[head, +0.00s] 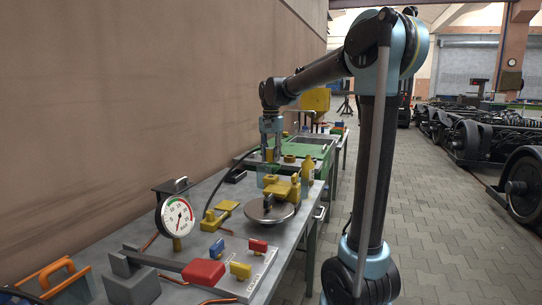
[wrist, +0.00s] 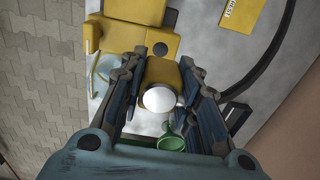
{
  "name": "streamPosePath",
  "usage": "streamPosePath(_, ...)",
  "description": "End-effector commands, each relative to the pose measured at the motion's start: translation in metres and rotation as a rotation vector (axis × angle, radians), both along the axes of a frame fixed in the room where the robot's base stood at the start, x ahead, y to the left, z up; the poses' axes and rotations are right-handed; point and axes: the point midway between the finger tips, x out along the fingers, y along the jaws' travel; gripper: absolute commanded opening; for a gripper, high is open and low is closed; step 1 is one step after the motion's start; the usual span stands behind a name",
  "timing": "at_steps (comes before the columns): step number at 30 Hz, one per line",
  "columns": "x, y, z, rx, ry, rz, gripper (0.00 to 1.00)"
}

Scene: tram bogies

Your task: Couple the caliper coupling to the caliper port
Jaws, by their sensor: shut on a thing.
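My gripper (head: 271,155) reaches down over the bench behind the round grey disc (head: 262,215). In the wrist view its fingers (wrist: 165,100) close from both sides on a yellow cylindrical piece with a pale round end (wrist: 159,98), which seems to be the caliper coupling. Yellow caliper parts (head: 287,189) also show at the disc in the head view. Whether coupling and block touch is unclear.
A black hose (wrist: 262,80) curves right of the gripper. A green funnel-like piece (wrist: 172,141) is close below the fingers. A dial gauge (head: 176,216), red block (head: 203,272) and orange handle (head: 57,270) stand on the near bench. The wall bounds the left.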

Motion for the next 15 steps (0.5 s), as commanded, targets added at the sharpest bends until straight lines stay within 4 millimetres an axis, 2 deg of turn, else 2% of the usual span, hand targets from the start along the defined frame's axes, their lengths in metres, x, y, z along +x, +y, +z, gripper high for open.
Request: streamPosePath(15, -0.001, 0.002, -0.039, 0.000, 0.000, 0.003, 0.09)
